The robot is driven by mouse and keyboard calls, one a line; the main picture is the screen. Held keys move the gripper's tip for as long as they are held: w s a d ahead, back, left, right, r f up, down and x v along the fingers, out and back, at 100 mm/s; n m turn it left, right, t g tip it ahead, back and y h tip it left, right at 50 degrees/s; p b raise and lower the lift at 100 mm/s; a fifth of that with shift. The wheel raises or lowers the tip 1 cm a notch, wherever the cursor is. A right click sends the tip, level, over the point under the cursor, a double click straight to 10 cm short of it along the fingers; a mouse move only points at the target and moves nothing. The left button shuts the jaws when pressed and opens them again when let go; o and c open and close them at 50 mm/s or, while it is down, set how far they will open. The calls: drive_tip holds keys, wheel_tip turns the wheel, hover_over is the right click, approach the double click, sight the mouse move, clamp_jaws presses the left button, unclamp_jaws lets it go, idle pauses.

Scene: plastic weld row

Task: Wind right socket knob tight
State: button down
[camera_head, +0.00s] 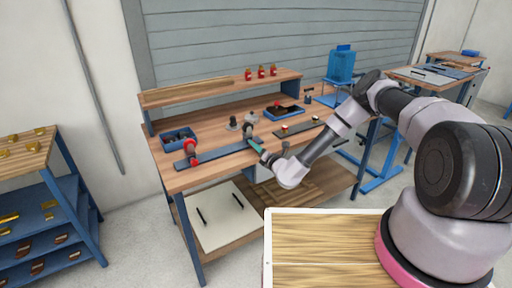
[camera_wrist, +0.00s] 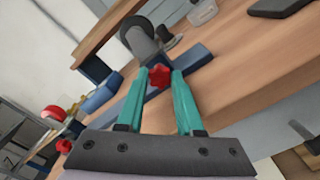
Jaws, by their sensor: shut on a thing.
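The right socket is a grey upright cylinder (camera_wrist: 143,42) on a blue bar (camera_wrist: 193,59), and its red star-shaped knob (camera_wrist: 158,76) faces me in the wrist view. My gripper (camera_wrist: 160,78) has teal fingers, which are shut on this knob, one on each side. In the head view my gripper (camera_head: 257,146) reaches the right end of the bar (camera_head: 222,151) at the bench's front, and the knob cannot be made out there. The left socket (camera_head: 190,150), with red parts, stands at the bar's other end.
The bar lies on a wooden bench (camera_head: 200,177). A blue bin (camera_head: 179,139) stands behind its left end, and a dark tray (camera_head: 285,112) is further back. A raised shelf (camera_head: 215,90) with red bottles runs along the rear. Flat dark plates (camera_head: 298,131) lie to the right.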

drive_tip(key=c, duration=0.6)
unclamp_jaws()
drive_tip(key=shift+o, duration=0.2)
